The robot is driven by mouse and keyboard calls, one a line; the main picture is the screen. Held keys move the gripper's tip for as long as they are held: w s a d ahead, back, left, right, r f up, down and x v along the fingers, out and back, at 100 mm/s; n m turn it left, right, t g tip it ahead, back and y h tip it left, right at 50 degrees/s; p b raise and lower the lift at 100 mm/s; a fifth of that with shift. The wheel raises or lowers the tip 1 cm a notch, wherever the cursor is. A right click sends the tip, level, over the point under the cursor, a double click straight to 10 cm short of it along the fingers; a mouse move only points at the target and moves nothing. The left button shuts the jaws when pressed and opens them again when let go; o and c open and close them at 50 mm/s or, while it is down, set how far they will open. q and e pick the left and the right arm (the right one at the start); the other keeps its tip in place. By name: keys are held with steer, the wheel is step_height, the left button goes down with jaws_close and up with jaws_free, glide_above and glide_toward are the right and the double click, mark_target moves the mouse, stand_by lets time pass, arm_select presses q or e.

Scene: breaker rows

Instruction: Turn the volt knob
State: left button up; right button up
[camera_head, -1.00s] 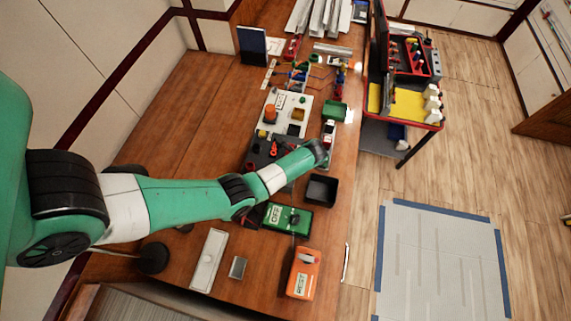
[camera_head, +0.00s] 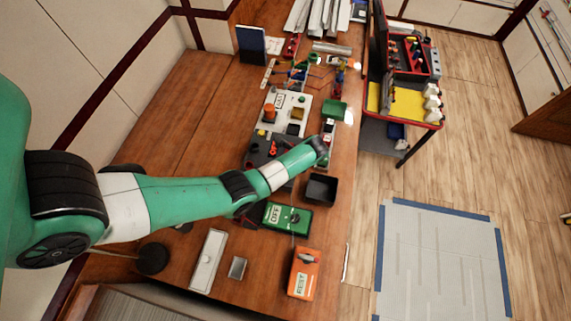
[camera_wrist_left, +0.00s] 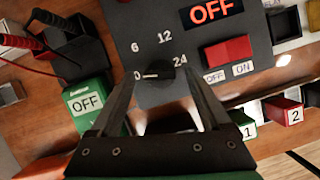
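The volt knob (camera_wrist_left: 158,72) is a small black dial with a white pointer on a dark power unit (camera_wrist_left: 155,30). Marks 0, 6, 12 and 24 surround it, and the pointer points left, near 0. The unit has a red display reading OFF (camera_wrist_left: 215,11) and a red switch (camera_wrist_left: 228,52). My left gripper (camera_wrist_left: 159,78) is open, its fingers apart on either side of the knob in the picture; contact cannot be told. In the head view the unit (camera_head: 262,150) is partly covered by my left arm, and the gripper is hidden. My right gripper is not in view.
A green OFF box (camera_head: 287,218), an orange box (camera_head: 304,272) and a black bin (camera_head: 320,189) stand near the unit. Red and black leads (camera_wrist_left: 30,45) lie left of it in the wrist view. A tool cart (camera_head: 405,108) stands right of the bench.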

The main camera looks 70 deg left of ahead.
arm_select(q)
steer(key=p+v, duration=0.2)
steer(key=v, duration=0.9)
steer(key=shift+d+r, duration=0.15)
steer(key=shift+r, duration=0.15)
steer(key=shift+w, duration=0.1)
